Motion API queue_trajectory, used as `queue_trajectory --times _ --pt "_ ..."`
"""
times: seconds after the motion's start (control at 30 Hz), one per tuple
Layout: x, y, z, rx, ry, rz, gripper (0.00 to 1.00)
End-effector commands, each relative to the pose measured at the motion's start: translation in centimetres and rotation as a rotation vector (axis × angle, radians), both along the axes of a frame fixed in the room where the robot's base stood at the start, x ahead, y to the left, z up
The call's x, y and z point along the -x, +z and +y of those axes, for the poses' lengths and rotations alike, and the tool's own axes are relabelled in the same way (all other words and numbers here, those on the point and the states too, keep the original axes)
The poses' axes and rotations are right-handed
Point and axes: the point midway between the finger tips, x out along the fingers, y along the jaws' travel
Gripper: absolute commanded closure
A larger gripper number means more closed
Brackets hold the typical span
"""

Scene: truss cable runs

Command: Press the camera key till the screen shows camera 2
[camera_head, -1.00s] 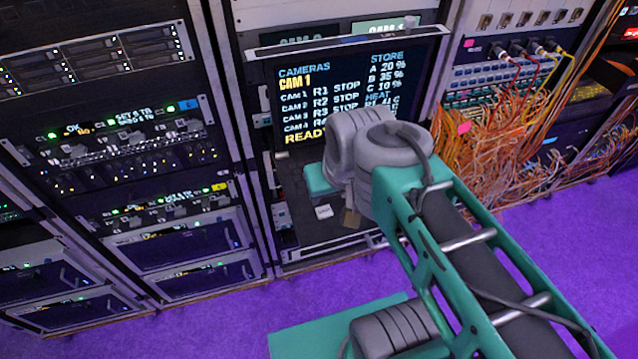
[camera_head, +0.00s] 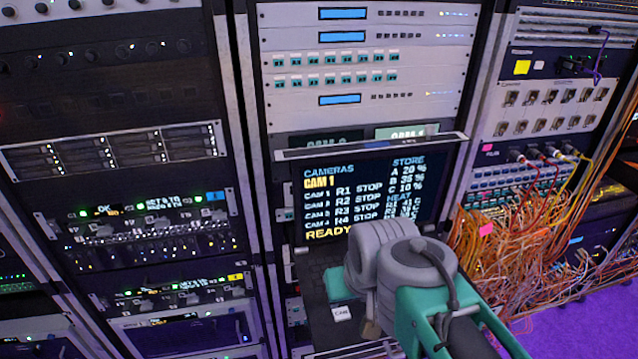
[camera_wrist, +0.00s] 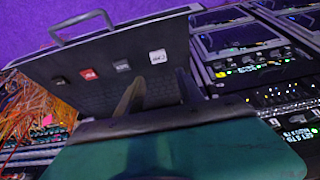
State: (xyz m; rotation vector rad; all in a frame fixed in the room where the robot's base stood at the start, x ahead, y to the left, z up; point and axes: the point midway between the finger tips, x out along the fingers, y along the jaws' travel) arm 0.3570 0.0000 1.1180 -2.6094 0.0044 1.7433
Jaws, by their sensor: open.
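The screen (camera_head: 350,208) in the middle rack is lit in the head view. It shows "CAMERAS", "CAM 1" in yellow, rows for several cameras marked STOP, and "READY" at the bottom. The white camera key, labelled CAM (camera_head: 342,313), is on the dark key tray below the screen. It also shows in the wrist view (camera_wrist: 157,57). My gripper (camera_wrist: 160,77) is open and empty, its two fingers apart just short of the camera key in the wrist picture. I cannot tell the height gap. In the head view my wrist hides part of the tray.
In the wrist view a red key (camera_wrist: 89,74), a grey key (camera_wrist: 122,66) and a dark key (camera_wrist: 58,82) line up beside the camera key. A handle (camera_wrist: 82,25) edges the tray. Loose orange cables (camera_head: 540,240) hang from the right rack.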

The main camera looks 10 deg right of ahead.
Motion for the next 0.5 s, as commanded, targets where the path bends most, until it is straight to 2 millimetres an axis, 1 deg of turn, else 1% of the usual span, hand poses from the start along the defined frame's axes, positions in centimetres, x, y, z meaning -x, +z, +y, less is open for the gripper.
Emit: queue_trajectory --times 0.03,0.07,0.5 --pt "0.00 0.00 0.00 0.000 0.000 0.000 0.61" --pt "0.00 0.00 0.00 0.000 0.000 0.000 0.63" --pt "0.00 0.00 0.00 0.000 0.000 0.000 0.99"
